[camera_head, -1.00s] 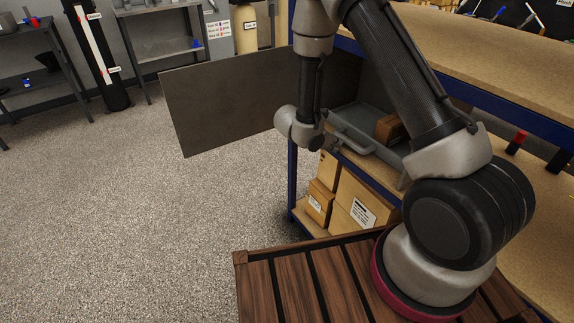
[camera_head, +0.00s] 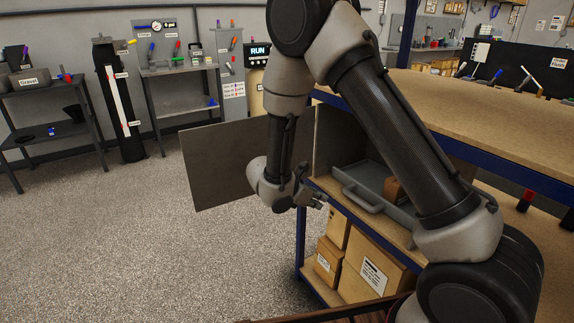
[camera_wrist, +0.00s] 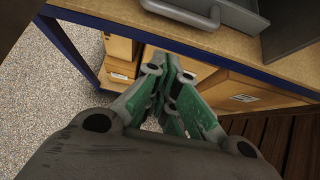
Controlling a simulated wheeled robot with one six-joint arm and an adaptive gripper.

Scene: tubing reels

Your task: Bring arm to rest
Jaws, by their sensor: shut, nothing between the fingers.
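My arm is folded in front of the shelving in the head view. My gripper (camera_head: 316,200) is at the lower end of the forearm, beside the open compartment's front edge. In the wrist view my gripper (camera_wrist: 172,62) shows green-sided fingers that are closed together with nothing between them. It points toward the shelf's blue front edge and the boxes below. It is apart from the grey drawer tray, whose handle (camera_head: 362,200) shows just to its right.
An open grey door panel (camera_head: 230,165) stands left of my forearm. The grey tray (camera_wrist: 290,30) holds a brown block (camera_head: 394,190). Cardboard boxes (camera_head: 372,275) sit on the lower shelf. A wooden worktop (camera_head: 480,110) is at right. The speckled floor (camera_head: 130,250) at left is clear.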

